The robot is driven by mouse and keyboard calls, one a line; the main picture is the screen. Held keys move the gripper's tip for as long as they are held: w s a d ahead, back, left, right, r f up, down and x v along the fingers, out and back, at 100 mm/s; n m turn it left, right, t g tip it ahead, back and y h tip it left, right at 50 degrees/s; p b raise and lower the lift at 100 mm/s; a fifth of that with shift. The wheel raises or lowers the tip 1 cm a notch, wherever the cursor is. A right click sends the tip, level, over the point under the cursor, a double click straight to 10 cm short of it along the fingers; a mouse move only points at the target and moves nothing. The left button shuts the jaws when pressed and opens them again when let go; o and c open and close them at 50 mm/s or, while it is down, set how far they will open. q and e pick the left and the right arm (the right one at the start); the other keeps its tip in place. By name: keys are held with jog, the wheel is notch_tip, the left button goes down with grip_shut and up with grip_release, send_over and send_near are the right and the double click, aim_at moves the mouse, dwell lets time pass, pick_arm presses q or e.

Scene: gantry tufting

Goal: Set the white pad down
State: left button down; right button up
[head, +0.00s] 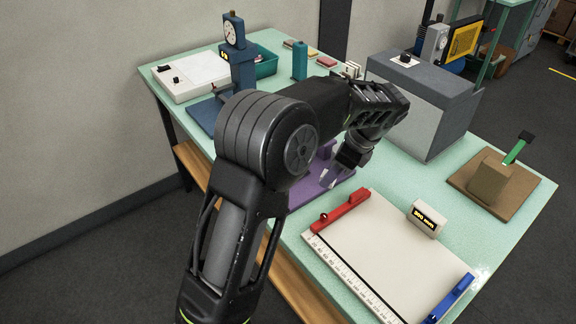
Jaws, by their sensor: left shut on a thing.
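My left arm comes in from the bottom left and bends over the table. Its gripper (333,175) points down and left, low over a purple fixture (303,192). The gripper is shut on a small pale piece, which I take to be the white pad (324,174); it shows only as light slivers by the fingertips. I cannot tell whether the pad touches the fixture. My arm hides much of the fixture. My right gripper is not in view.
A white board (395,245) with a ruler, red block (341,208) and blue block (450,298) lies in front. A grey box (425,100) stands behind the gripper. A blue gauge stand (240,65) is at the back left, a brown block (488,180) at right.

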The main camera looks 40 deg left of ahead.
pick_arm(q)
jog(key=w+a+r+m+t, duration=0.1)
jog(key=a+r+m, duration=0.1)
jog(key=a, duration=0.5)
jog(key=w+a+r+m+t+b, duration=0.1)
jog(key=a+r+m, duration=0.2)
jog(key=a+r, duration=0.2)
jog(key=shift+w+a+m, duration=0.25)
jog(key=shift+a+m, duration=0.05)
jog(key=shift+a, duration=0.9)
jog(key=shift+f, duration=3.1)
jog(key=shift+f+p, duration=0.3)
jog(key=shift+f, duration=1.55)
jog(key=c, duration=1.5)
grip_release()
jog(key=shift+f, duration=0.15)
jog(key=o, duration=0.5)
jog(key=shift+c, duration=0.2)
